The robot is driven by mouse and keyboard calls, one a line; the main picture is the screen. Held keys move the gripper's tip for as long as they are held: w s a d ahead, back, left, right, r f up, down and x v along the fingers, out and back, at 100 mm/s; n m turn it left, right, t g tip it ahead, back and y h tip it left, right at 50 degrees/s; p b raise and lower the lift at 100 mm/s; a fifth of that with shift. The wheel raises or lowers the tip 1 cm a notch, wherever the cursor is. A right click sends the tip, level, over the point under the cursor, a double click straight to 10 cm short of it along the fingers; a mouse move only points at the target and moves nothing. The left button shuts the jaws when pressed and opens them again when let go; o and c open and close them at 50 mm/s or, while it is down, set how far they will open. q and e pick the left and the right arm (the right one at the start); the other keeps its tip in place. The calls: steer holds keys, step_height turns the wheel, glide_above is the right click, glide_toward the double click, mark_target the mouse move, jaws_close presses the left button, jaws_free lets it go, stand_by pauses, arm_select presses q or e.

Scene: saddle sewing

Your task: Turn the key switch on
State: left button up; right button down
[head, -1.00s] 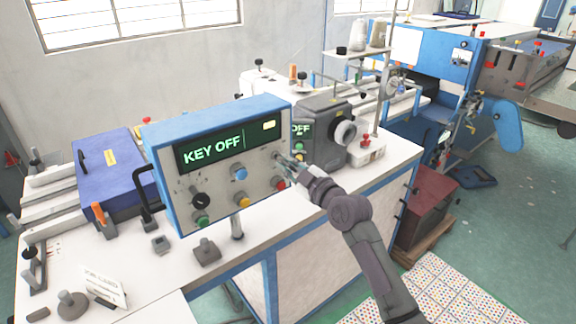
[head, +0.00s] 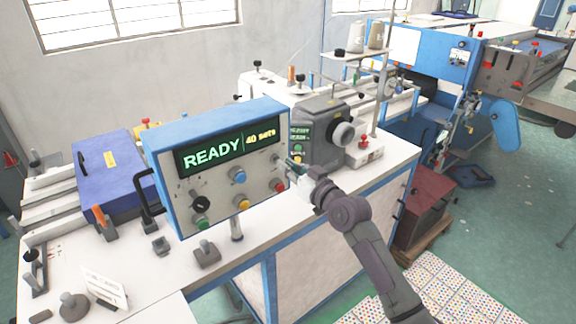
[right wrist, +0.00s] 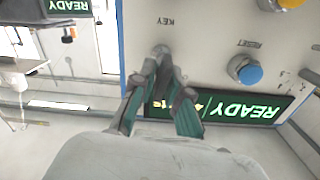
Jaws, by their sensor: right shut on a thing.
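The control box (head: 220,215) with a blue frame stands on the white table. Its display (head: 213,154) reads "READY" and "40 sets". My right gripper (head: 284,162) is at the upper right of the panel. In the right wrist view its fingers (right wrist: 161,62) are shut on the key switch (right wrist: 160,52), beside the label "KEY". The fingers mostly hide the key, so its exact angle cannot be told. My left gripper is not in view.
A blue reset button (head: 239,174), a black knob (head: 201,202) and a red button (head: 278,186) sit on the same panel. A grey sewing machine head (head: 322,130) stands close behind the box on the right.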

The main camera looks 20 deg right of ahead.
steer(key=m, duration=0.3)
steer(key=m+p, duration=0.1)
steer(key=m, duration=0.3)
steer(key=shift+w+d+f, duration=0.1)
steer(key=shift+d+f, duration=0.05)
stand_by(0.3)
steer(key=c, duration=1.3)
jaws_free()
steer(key=v, duration=1.2)
